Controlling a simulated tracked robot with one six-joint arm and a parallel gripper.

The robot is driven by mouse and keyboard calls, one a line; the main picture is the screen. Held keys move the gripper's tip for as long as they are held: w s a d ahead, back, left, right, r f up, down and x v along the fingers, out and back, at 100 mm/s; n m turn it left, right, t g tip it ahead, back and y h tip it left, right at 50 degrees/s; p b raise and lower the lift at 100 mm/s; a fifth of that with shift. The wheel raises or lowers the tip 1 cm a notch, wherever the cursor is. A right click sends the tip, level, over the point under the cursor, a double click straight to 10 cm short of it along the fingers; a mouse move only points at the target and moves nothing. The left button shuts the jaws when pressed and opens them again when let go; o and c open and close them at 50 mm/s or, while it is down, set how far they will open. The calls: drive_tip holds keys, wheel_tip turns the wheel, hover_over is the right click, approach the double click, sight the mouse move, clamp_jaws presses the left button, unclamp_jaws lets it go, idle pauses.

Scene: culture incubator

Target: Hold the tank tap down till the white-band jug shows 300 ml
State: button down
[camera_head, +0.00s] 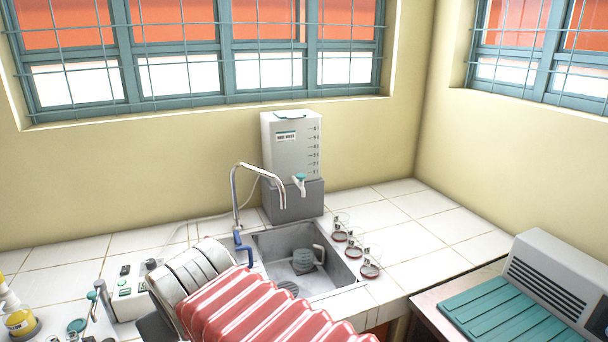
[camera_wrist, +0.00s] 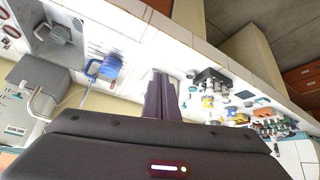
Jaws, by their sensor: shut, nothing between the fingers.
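The tank (camera_head: 284,145) is a white box with a label and a level scale, on a grey stand behind the sink. Its tap (camera_head: 299,179), with a teal top, faces the sink. The tank also shows at the left of the wrist view (camera_wrist: 24,122). A grey ribbed vessel with a pale handle (camera_head: 303,260) stands in the sink; I cannot make out a white band or a level on it. My gripper (camera_wrist: 160,92) is shut and empty in the wrist view, apart from the tap. My arm hides it in the head view.
The sink (camera_head: 275,243) has a curved metal faucet (camera_head: 236,195) with a blue handle. Several small clear vessels with reddish bases (camera_head: 370,269) stand right of it. A control box (camera_head: 128,290) is at left. A grey machine (camera_head: 560,280) is at right. The back right counter is clear.

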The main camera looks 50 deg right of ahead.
drive_tip(key=w+d+r+m+t+h, duration=0.15)
drive_tip(key=w+d+r, duration=0.35)
drive_tip(key=d, duration=0.6)
drive_tip(key=w+d+r+m+t+h, duration=0.1)
drive_tip(key=w+d+r+m+h, duration=0.15)
drive_tip(key=w+d, duration=0.6)
drive_tip(key=w+d+r+m+t+h, duration=0.1)
drive_tip(key=w+d+r+t+h, duration=0.25)
drive_tip(key=d, duration=0.95)
drive_tip(key=s+d+f+y, duration=0.1)
drive_tip(key=d+f, duration=0.1)
drive_tip(key=d, duration=1)
drive_tip(key=s+d+f, duration=0.1)
drive_tip(key=d+f, duration=0.1)
drive_tip(key=d, duration=1)
drive_tip(key=shift+s+f+n+y, duration=0.15)
drive_tip(key=shift+s+n+y, duration=0.1)
drive_tip(key=shift+n+y, duration=0.1)
drive_tip(key=shift+w, duration=0.1)
hover_over(301, 176)
drive_tip(key=s, duration=0.2)
drive_tip(key=f, duration=0.2)
drive_tip(key=shift+w+a+f, duration=0.15)
drive_tip(key=shift+a+f, duration=0.2)
drive_tip(key=shift+f, duration=1.85)
